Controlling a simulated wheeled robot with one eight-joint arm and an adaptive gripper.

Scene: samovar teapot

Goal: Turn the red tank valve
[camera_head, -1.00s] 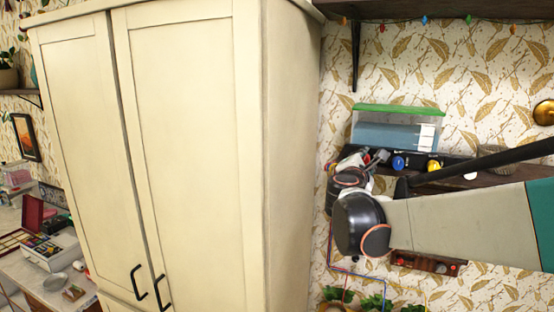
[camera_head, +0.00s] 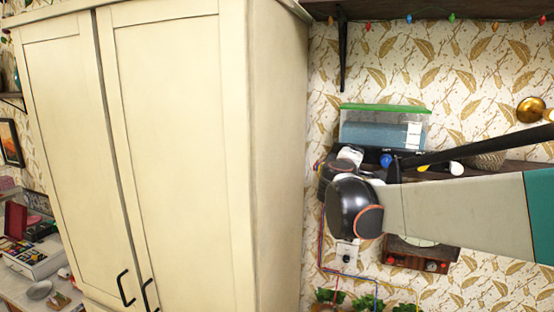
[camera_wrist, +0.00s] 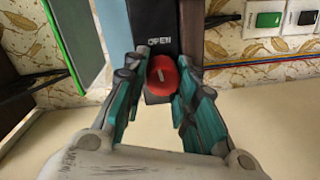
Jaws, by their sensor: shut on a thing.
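The red tank valve (camera_wrist: 163,76) is a round red knob with a pale mark on its face, on a black panel (camera_wrist: 160,20) lettered "OPEN" in the wrist view. My gripper (camera_wrist: 161,90) has its teal fingers on both sides of the knob, shut on it. In the head view the water tank (camera_head: 382,130), clear with a green lid and blue contents, stands on the wall shelf. My arm hides the gripper and the red valve there. A blue knob (camera_head: 386,160) shows below the tank.
A tall cream cabinet (camera_head: 180,150) stands left of the shelf. A green switch (camera_wrist: 268,20) and coloured wires (camera_wrist: 270,60) are at the right in the wrist view. A wooden box (camera_head: 420,256) with red parts is below my arm. Potted plants (camera_head: 350,298) are at the bottom.

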